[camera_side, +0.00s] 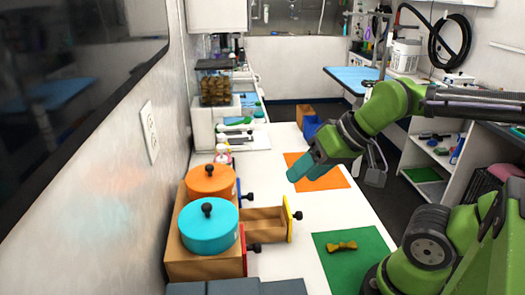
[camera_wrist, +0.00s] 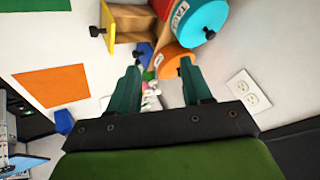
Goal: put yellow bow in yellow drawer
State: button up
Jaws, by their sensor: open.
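The yellow bow (camera_side: 342,246) lies on a green mat (camera_side: 322,268) on the white counter; it does not show in the wrist view. The yellow drawer (camera_side: 289,219) is pulled out of a wooden drawer box (camera_side: 190,264), and its inside looks empty in the side view. The yellow drawer front also shows at the top of the wrist view (camera_wrist: 108,24). My gripper (camera_side: 298,172) is open and empty, above the counter beyond the yellow drawer and far from the bow. Its two teal fingers stand apart in the wrist view (camera_wrist: 157,75).
A teal tin (camera_side: 210,236) and an orange tin (camera_side: 209,182) stand on the drawer box. The red drawer front (camera_side: 244,252) and a blue drawer front (camera_wrist: 145,50) sit either side of the yellow one. An orange mat (camera_side: 325,180) lies beyond. Grey blocks (camera_side: 235,287) line the near edge.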

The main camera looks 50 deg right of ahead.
jog(key=n+g+h, duration=0.5)
jog(key=n+g, duration=0.5)
jog(key=n, duration=0.3)
send_near(342, 244)
jog(key=x, duration=0.3)
jog(key=shift+w+f, duration=0.2)
jog(key=shift+f, duration=0.05)
jog(key=shift+g, duration=0.3)
jog(key=x, duration=0.5)
jog(key=shift+s, duration=0.1)
grip_shut()
